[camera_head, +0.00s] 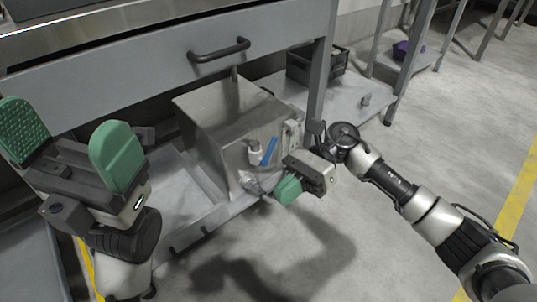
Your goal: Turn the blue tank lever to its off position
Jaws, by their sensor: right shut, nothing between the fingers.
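The grey metal tank (215,108) sits on the low shelf under the bench. Its blue lever (269,151) is on the front face and stands steeply, leaning a little to the right at its top. My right gripper (287,190) is shut and empty, just below and to the right of the lever. It appears apart from the lever, though depth is hard to judge. My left gripper (68,145) is open and empty at the left of the view, well away from the tank.
A drawer with a dark handle (218,50) overhangs the tank. A grey bench leg (322,85) stands just right of the tank. A black crate (318,63) sits on the shelf behind. Open floor (350,245) lies in front.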

